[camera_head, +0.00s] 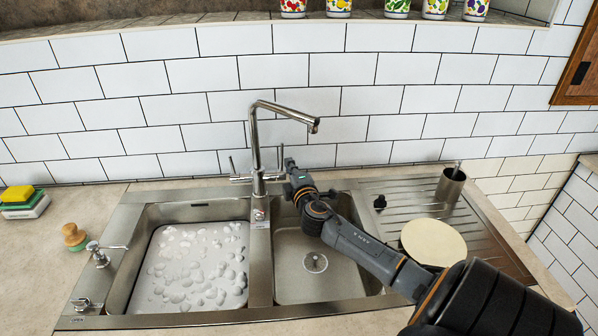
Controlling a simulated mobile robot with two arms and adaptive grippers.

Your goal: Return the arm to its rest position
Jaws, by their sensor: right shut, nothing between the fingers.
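My right arm comes in from the lower right and reaches across the right basin of the sink. My right gripper (289,164) is at the back of the sink, just right of the base of the chrome faucet (256,150). It is shut and empty. I cannot tell whether it touches the faucet or its lever. My left gripper is not in view.
The left basin (130,262) holds foamy water; the right basin (290,285) looks empty, with a drain. A round pale plate (432,241) and a metal cup (450,187) are on the drainboard. Sponges (24,200) and a wooden-handled brush (74,236) lie left.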

